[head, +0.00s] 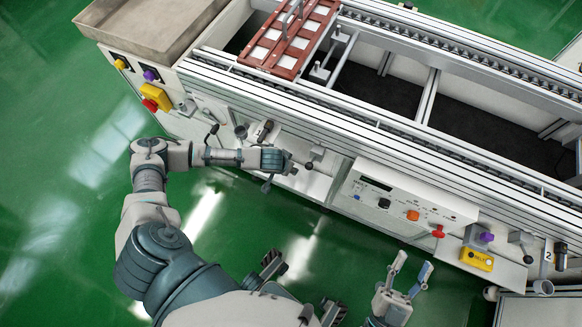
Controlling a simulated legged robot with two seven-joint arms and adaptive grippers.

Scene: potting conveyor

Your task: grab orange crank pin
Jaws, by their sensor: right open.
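No part that I can clearly make out as an orange crank pin shows. The one plainly orange part is a small block-like knob (412,215) on the white control panel. My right gripper (411,265) is at the bottom, over the green floor, with its two fingers spread and nothing between them. It is below the knob and apart from it. My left gripper (287,168) is at the machine's front, left of the panel, beside small levers. Its fingers are too small to tell open from shut, and they may hide part of the fittings there.
The white control panel (372,207) juts from the machine's front. A brown tray (290,40) rests on the conveyor. Green floor lies open in front.

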